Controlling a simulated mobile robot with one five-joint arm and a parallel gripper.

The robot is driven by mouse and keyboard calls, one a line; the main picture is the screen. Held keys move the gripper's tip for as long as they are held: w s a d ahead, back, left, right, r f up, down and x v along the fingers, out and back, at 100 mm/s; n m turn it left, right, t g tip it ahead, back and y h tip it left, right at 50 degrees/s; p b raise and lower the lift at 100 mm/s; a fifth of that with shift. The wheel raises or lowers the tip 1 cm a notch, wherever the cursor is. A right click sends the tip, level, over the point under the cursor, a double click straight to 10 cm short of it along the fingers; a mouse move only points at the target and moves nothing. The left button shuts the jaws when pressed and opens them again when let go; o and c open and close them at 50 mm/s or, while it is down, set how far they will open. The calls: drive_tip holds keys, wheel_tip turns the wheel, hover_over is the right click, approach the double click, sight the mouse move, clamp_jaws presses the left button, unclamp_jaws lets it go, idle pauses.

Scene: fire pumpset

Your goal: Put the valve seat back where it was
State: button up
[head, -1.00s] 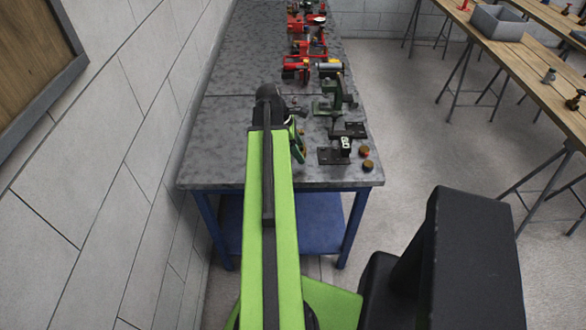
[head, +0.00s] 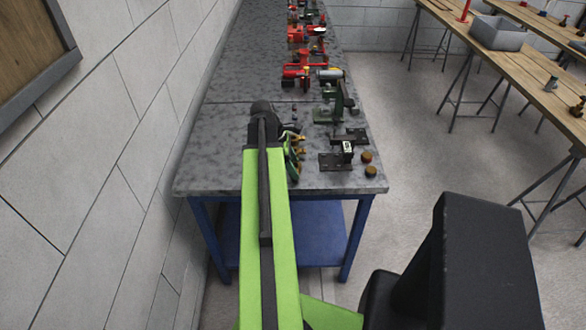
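My green and black arm reaches over the near end of the grey metal bench (head: 225,165). My gripper is hidden behind the arm's far end, so its fingers cannot be made out. Small green and brass-coloured parts (head: 296,152) show just right of the arm's end; I cannot tell whether they are held or lie on the bench. Two small round brownish pieces (head: 368,164) sit at the bench's right front corner. I cannot tell which small part is the valve seat.
A black plate fixture (head: 335,162) and a dark green device (head: 335,105) stand right of my arm. Red pump parts (head: 300,75) line the bench further back. The bench's left side is clear, beside a block wall. Wooden tables (head: 540,65) stand at the right with a grey bin (head: 497,33).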

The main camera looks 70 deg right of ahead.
drive_tip(key=o, duration=0.4)
drive_tip(key=shift+r+p, duration=0.55)
drive_tip(key=shift+r, duration=0.05)
drive_tip(key=p+v, duration=1)
drive_tip(key=v, duration=0.1)
drive_tip(key=shift+w, duration=0.2)
drive_tip(key=shift+a, duration=0.1)
